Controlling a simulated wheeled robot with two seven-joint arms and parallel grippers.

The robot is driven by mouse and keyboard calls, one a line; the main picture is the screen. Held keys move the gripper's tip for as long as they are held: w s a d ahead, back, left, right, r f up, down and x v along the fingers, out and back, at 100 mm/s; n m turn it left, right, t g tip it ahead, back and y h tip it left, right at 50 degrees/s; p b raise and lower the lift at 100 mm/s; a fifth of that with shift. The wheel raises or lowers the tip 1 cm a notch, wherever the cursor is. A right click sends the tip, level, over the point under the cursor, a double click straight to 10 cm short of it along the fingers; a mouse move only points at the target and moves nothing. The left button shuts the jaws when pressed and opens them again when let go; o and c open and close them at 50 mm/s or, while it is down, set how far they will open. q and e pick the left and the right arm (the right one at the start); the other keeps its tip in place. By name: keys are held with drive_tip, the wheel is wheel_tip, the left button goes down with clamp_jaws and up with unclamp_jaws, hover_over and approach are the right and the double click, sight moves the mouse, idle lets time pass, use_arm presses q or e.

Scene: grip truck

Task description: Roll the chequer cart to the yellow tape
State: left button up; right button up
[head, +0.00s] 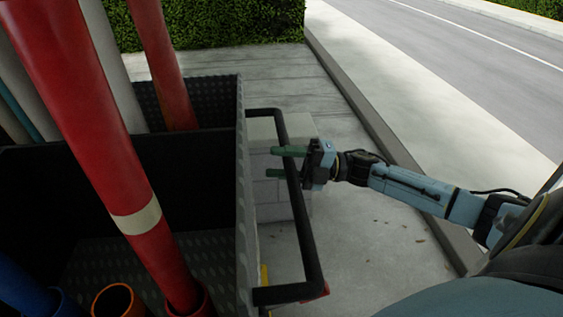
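The chequer cart (243,200) fills the left side, a dark box of chequer-plate metal with a black tubular handle (307,240) along its right side. My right gripper (281,162) is at the handle's far half, its green fingers pointing left. One finger crosses over the bar and the other passes behind it, so the bar runs between them. Whether they press on it I cannot tell. A small yellow strip (264,277) shows by the cart's near right edge; whether it is the yellow tape is unclear. My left gripper is not in view.
Red tubes (110,170) and other pipes stand in the cart. A pale block stack (275,190) stands beyond the handle. Paving is open to the right, up to a kerb (380,140) along the road. A hedge (230,22) closes the far side.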

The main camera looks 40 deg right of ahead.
drive_tip(key=b+v, duration=0.1)
drive_tip(key=v, duration=1.2)
drive_tip(key=shift+d, duration=0.2)
drive_tip(key=shift+f, duration=0.1)
drive_tip(key=s+d+f+m+t+h, duration=0.1)
drive_tip(key=d+f+m+t+h, duration=0.1)
drive_tip(key=f+m+h, duration=0.9)
drive_tip(key=s+d+f+m+t+h, duration=0.1)
drive_tip(key=d+f+m+t+h, duration=0.35)
drive_tip(key=f, duration=1.15)
drive_tip(key=s+a+f+m+g+h, duration=0.1)
drive_tip(key=s+a+f+m+g, duration=0.3)
drive_tip(key=f, duration=0.5)
drive_tip(key=s+a+f+m+g+h, duration=0.1)
drive_tip(key=s+a+f+m+g, duration=0.25)
drive_tip(key=s+f, duration=0.4)
drive_tip(key=s+a+f+m+g, duration=0.1)
drive_tip(key=s+a+f+g, duration=0.1)
drive_tip(key=s+a+f, duration=0.2)
drive_tip(key=s+a+f+m+g, duration=0.2)
drive_tip(key=s+a+f+g, duration=0.1)
drive_tip(key=s, duration=0.6)
drive_tip(key=s+a+f+m+g, duration=0.1)
drive_tip(key=s+a+f+g, duration=0.2)
drive_tip(key=s+a+f, duration=0.2)
drive_tip(key=s+a, duration=0.2)
drive_tip(key=shift+s, duration=0.3)
